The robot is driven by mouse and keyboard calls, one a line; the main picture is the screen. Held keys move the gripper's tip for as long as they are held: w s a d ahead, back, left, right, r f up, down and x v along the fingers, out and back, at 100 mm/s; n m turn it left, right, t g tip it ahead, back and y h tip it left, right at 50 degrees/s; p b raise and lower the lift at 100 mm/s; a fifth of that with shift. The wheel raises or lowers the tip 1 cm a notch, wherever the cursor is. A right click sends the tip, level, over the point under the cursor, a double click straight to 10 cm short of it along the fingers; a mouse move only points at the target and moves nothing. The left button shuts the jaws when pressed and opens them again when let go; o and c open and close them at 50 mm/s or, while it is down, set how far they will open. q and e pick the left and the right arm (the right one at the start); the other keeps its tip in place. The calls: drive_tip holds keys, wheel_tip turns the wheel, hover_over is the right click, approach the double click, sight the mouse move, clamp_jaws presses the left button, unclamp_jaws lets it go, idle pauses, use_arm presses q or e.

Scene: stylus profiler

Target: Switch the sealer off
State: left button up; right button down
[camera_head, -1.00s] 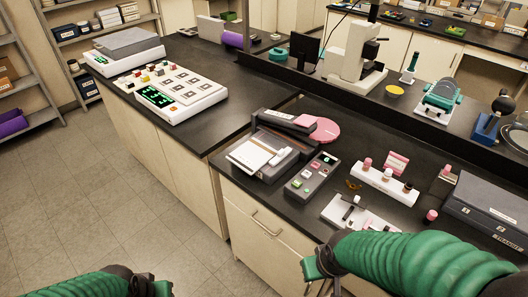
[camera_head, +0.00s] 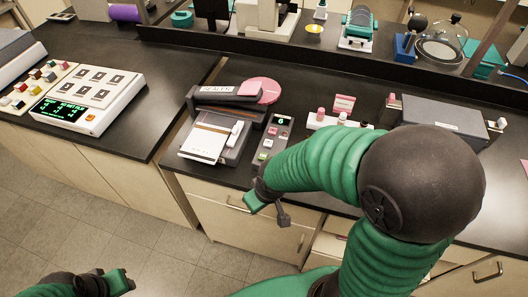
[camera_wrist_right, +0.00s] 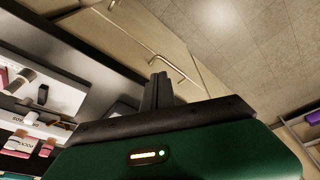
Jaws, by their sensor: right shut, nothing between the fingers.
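The sealer (camera_head: 222,132) is a dark grey unit with a white sheet on its front bed, on the black bench in the head view. Its lid label appears to read SEALER. Beside it on the right is a narrow grey control box (camera_head: 274,136) with a lit green display and small coloured buttons. My right gripper (camera_head: 266,206) is shut and empty, in front of the bench edge, below and near the control box. Its closed fingers (camera_wrist_right: 160,92) show in the right wrist view. My left gripper (camera_head: 122,282) is low over the floor, its jaw state unclear.
A white keypad console (camera_head: 88,98) with a lit display stands on the left bench. A white rack with pink-capped bottles (camera_head: 322,120) and a grey case (camera_head: 440,117) are to the right. A drawer handle (camera_wrist_right: 172,68) is near my right fingers.

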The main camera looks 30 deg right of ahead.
sight(265, 158)
drive_tip(key=w+d+r+n+t+y+p, duration=0.1)
drive_tip(key=w+d+r+n+t+p, duration=0.1)
drive_tip(key=w+d+r+n+p, duration=0.65)
drive_tip(key=w+d+r+n+t+p, duration=0.15)
drive_tip(key=w+r+p, duration=0.35)
drive_tip(key=p, duration=0.9)
drive_tip(key=f+n+y+b, duration=0.1)
drive_tip(key=f, duration=0.2)
drive_tip(key=f+n+t+y+b, duration=0.1)
drive_tip(key=f, duration=0.2)
drive_tip(key=f+b, duration=0.1)
drive_tip(key=f, duration=0.3)
drive_tip(key=shift+s+d+n+t+y, duration=0.1)
drive_tip(key=shift+d+n+t+y, duration=0.15)
drive_tip(key=shift+n+t+y, duration=0.15)
drive_tip(key=shift+f+b, duration=0.35)
drive_tip(key=shift+b, duration=0.1)
drive_tip(key=shift+a, duration=0.2)
drive_tip(key=shift+a+r, duration=0.15)
drive_tip(key=shift+a, duration=0.15)
